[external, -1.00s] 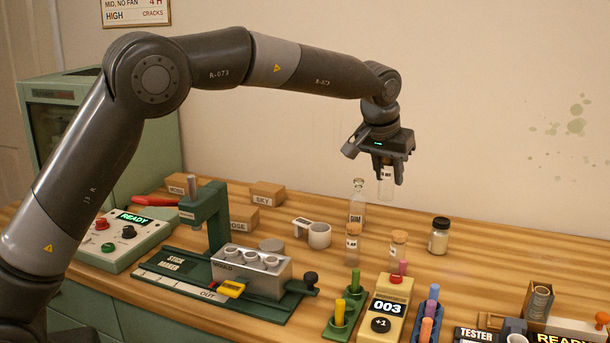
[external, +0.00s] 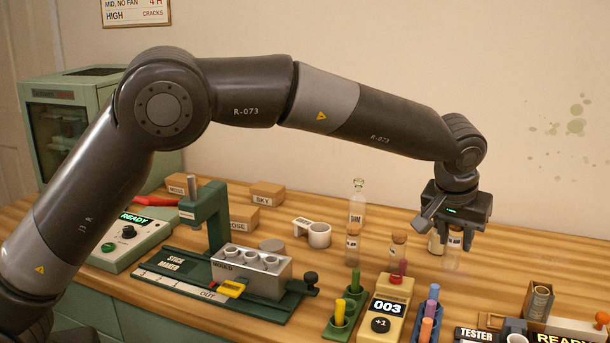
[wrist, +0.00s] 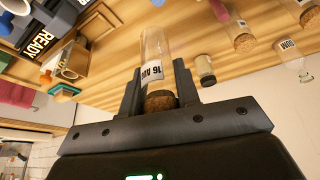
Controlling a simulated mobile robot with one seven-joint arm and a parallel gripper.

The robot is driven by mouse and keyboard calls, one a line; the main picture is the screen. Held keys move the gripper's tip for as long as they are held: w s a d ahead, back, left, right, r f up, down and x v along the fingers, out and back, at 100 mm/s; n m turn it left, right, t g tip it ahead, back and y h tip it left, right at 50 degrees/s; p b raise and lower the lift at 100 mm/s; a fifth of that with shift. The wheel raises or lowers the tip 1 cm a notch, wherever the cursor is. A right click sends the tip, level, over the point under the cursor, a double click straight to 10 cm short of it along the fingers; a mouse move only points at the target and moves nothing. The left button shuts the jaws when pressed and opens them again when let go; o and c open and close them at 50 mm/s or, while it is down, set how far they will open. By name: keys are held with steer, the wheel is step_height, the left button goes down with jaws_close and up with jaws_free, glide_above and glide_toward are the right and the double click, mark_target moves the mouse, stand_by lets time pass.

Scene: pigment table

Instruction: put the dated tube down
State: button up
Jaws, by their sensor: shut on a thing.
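The dated tube (wrist: 156,45) is clear glass with a cork and a white label reading "16 AU…". In the wrist view it is between my two fingers, cork end toward the palm. My gripper (wrist: 157,85) is shut on it near the cork. In the external view my gripper (external: 454,238) points down at the right of the table, and the tube's lower part (external: 452,261) shows below the fingers, looking upright. I cannot tell whether its bottom touches the wood.
A small dark-lidded jar (external: 436,243) is just left of the tube, partly hidden. Corked tubes (external: 398,258) and a bottle (external: 358,200) stand further left. A counter (external: 388,308), stick racks (external: 428,315) and the tester (external: 478,335) are in front. Wood to the right is bare.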

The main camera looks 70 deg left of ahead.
steer(key=shift+w+a+f, duration=0.9)
steer(key=shift+a+f, duration=0.75)
steer(key=shift+f, duration=0.15)
steer(key=shift+w+a+f, duration=0.85)
steer(key=shift+a+f, duration=0.8)
steer(key=shift+f, duration=0.15)
steer(key=shift+w+a+f, duration=0.9)
steer(key=shift+a+f, duration=0.75)
steer(key=shift+f, duration=0.15)
steer(key=shift+f, duration=0.15)
steer(key=o, duration=0.9)
steer(key=shift+o, duration=0.2)
